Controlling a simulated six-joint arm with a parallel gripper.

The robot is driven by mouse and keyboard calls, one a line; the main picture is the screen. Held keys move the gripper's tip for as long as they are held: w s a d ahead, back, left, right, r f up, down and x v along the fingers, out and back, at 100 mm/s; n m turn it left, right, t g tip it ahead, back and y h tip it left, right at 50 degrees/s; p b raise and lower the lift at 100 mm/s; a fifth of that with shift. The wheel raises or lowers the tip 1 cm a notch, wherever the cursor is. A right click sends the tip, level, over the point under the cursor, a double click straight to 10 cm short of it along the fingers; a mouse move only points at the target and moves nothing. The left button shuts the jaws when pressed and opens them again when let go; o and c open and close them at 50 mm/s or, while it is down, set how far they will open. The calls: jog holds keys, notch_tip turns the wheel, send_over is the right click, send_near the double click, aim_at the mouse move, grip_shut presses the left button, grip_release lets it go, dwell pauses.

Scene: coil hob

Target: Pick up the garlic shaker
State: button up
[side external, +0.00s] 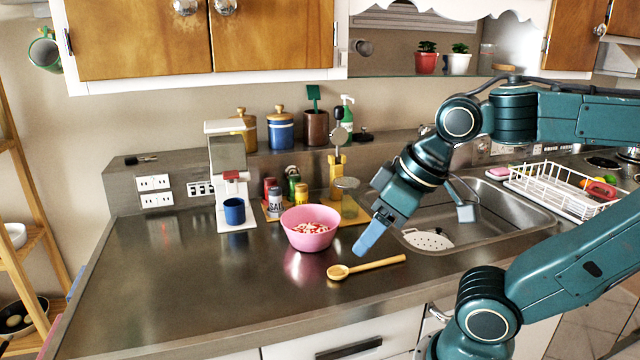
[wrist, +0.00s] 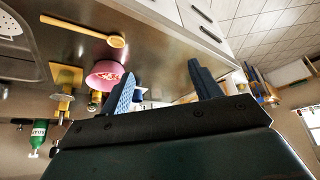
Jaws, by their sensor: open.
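Several small shakers stand close together on a wooden board behind the pink bowl in the side external view: a dark red one (side external: 268,187), a white-and-grey one with SAL-type lettering (side external: 275,204), a green one (side external: 292,178) and a yellow one (side external: 301,194). I cannot read which is the garlic shaker. My gripper (side external: 366,240) is to the right of the shakers and bowl, above the counter, pointing down and left. In the wrist view, my gripper (wrist: 160,72) has its two blue fingers wide apart with nothing held between them.
The pink bowl (side external: 310,228) stands just in front of the shakers. A wooden spoon (side external: 372,266) lies on the counter below my gripper. A blue mug (side external: 234,211) sits at the coffee machine on the left. A sink (side external: 490,215) lies to the right. The front-left counter is clear.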

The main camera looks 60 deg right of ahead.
jog(key=shift+w, duration=0.1)
jog(key=w+d+r+m+t+h, duration=0.15)
jog(key=w+d, duration=0.35)
jog(key=w, duration=0.7)
jog(key=m+t+h, duration=0.4)
jog(key=m+h, duration=0.2)
jog(key=h, duration=0.1)
send_over(304, 188)
jog(key=s+a, duration=0.2)
notch_tip(304, 188, down, 9)
jog(key=shift+s+d+y, duration=0.1)
jog(key=shift+d+y, duration=0.1)
jog(key=shift+y, duration=0.05)
jog(key=shift+f, duration=0.15)
jog(key=shift+f, duration=2.8)
